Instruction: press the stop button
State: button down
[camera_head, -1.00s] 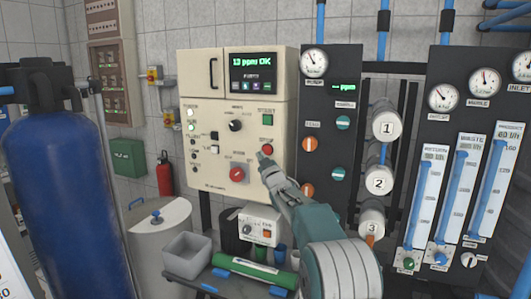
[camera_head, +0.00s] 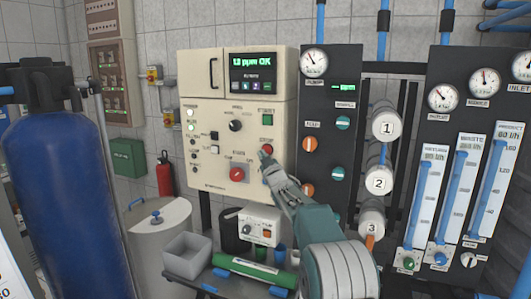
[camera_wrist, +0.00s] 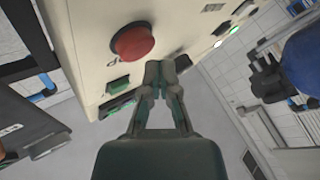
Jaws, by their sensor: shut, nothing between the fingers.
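The red stop button (camera_head: 267,148) is on the right side of the cream control panel (camera_head: 215,180), below a green button (camera_head: 267,117). In the wrist view the red button (camera_wrist: 133,42) looms large at upper left, with the green button (camera_wrist: 118,84) below it. My gripper (camera_head: 263,156) is shut and empty, its tips overlapping the lower edge of the stop button in the head view. In the wrist view my gripper (camera_wrist: 161,66) points at the panel, its tips just right of and below the red button. I cannot tell whether they touch it.
A larger red knob (camera_head: 237,174) sits lower left on the panel. A dark valve board (camera_head: 328,130) stands close on the right. Below are a grey bin (camera_head: 187,250), a green cylinder (camera_head: 250,270) and a small white box (camera_head: 260,228). A blue tank (camera_head: 65,200) stands left.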

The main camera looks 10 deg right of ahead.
jog(key=shift+w+d, duration=0.1)
jog(key=shift+w, duration=0.05)
dwell(0.5)
jog(key=shift+w+d+r, duration=0.1)
jog(key=shift+w+d, duration=0.05)
jog(key=shift+w+d, duration=0.25)
jog(key=shift+w, duration=0.15)
dwell(0.9)
jog(key=shift+s+a, duration=0.45)
jog(key=shift+s, duration=0.3)
jog(key=shift+s+a, duration=0.7)
jog(key=shift+s, duration=0.35)
jog(key=shift+s+a, duration=0.7)
jog(key=shift+s, duration=0.35)
